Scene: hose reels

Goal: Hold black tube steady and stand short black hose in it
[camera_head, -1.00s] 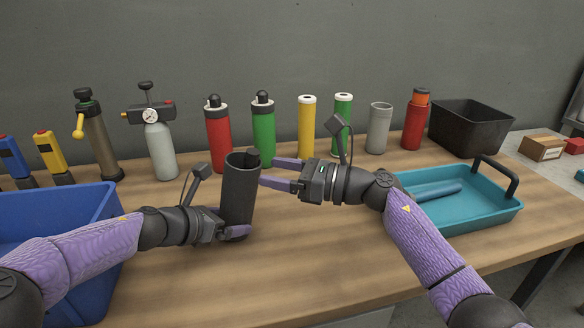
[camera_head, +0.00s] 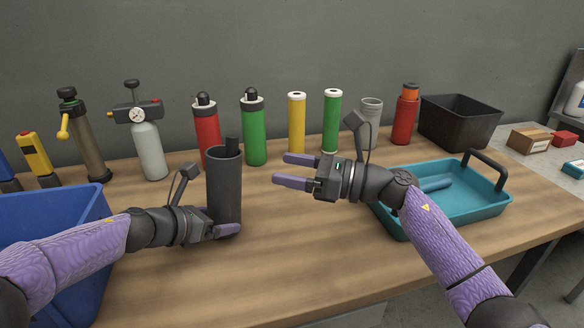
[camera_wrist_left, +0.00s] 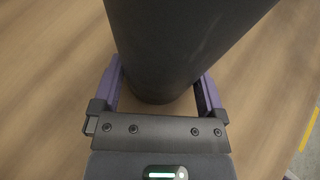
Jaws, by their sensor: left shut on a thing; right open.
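The black tube (camera_head: 225,185) stands upright on the table, and it fills the upper middle of the left wrist view (camera_wrist_left: 175,45). My left gripper (camera_head: 226,230) is shut on it near its base, one finger on each side.
A blue bin (camera_head: 60,230) stands at the left. A teal tray (camera_head: 470,210) with a blue cylinder (camera_head: 435,184) is at the right, beside a black bin (camera_head: 460,122). Several bottles and cylinders line the back. The table front is clear.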

